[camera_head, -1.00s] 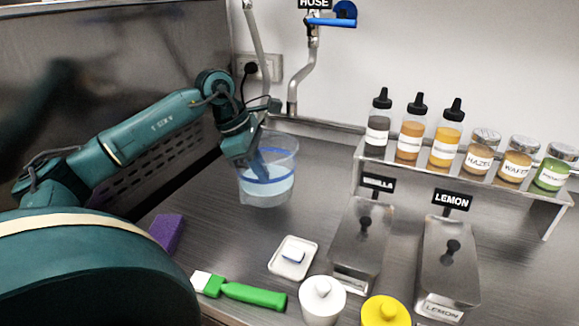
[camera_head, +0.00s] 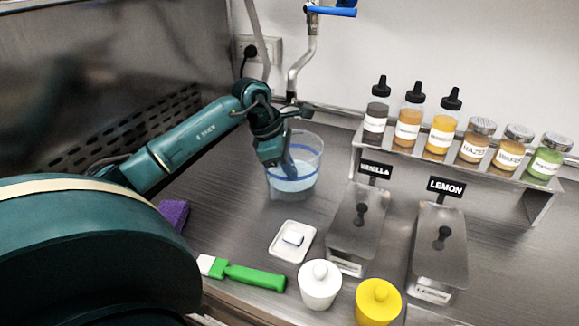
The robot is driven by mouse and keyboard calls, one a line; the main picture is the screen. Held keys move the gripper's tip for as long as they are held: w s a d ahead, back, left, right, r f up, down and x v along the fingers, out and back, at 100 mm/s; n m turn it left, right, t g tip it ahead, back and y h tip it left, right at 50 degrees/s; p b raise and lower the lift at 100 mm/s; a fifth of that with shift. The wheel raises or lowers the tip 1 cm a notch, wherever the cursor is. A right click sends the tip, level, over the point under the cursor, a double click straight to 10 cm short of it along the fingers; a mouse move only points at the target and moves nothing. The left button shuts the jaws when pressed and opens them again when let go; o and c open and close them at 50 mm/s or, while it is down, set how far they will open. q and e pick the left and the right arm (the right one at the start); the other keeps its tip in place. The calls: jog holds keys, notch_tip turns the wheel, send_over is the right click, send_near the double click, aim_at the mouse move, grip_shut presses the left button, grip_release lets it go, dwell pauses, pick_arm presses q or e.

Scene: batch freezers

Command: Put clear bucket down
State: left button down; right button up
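The clear bucket (camera_head: 307,158), with a blue band and pale bluish liquid, is upright at the back of the steel counter. My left gripper (camera_head: 282,164) reaches it from the left and points down at its near-left rim. It appears shut on the bucket wall, though its fingertips are partly hidden. I cannot tell whether the bucket's base touches the counter or is slightly above it. My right gripper is not in view.
The vanilla bin (camera_head: 350,235) and lemon bin (camera_head: 437,262) stand right. Bottles and jars line a raised shelf (camera_head: 400,156). A green brush (camera_head: 245,276), purple sponge (camera_head: 173,214), white pot (camera_head: 320,290) and yellow pot (camera_head: 378,303) are nearer.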

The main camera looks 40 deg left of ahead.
pick_arm(q)
jog(key=c, duration=1.6)
grip_release()
jog(key=shift+c, duration=0.2)
jog(key=v, duration=1.2)
jog(key=shift+b, duration=0.4)
